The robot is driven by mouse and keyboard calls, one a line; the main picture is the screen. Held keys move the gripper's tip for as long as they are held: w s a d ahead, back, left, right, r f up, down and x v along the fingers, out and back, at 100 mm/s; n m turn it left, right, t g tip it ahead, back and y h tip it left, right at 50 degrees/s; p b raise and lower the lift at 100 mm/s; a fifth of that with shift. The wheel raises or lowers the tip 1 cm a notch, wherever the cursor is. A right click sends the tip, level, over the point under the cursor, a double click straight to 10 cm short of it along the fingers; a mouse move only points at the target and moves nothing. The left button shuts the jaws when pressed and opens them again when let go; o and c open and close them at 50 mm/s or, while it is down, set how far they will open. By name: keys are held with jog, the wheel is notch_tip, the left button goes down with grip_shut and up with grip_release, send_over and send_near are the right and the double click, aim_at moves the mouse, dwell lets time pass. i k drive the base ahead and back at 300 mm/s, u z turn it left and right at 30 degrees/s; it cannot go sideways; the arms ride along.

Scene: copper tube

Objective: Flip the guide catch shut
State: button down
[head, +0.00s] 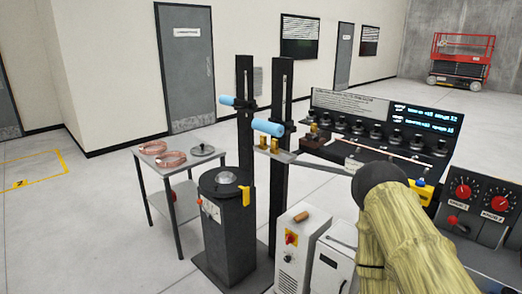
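I cannot tell for sure which part is the guide catch. Small brass-coloured blocks (268,145) stand on a grey plate (312,162) under a blue roller (267,127), beside two dark uprights (283,95). A yellow lever-like part (246,195) hangs at the rim of a dark drum stand (229,235). Whether any catch is open or shut is too small to tell. My arm, in a yellowish sleeve with a dark rounded joint, reaches in from the lower right.
A small table (145,165) with copper coils (171,159) stands left. A white box with a red switch (290,255) stands at the front centre. A black panel (390,122) with several dials and a red-knob control box (478,195) are right. The floor at left is open.

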aim_at(309, 139)
jog(key=u, duration=0.9)
jog(key=i, duration=0.95)
jog(key=z, duration=0.9)
jog(key=i, duration=0.6)
jog(key=z, duration=0.8)
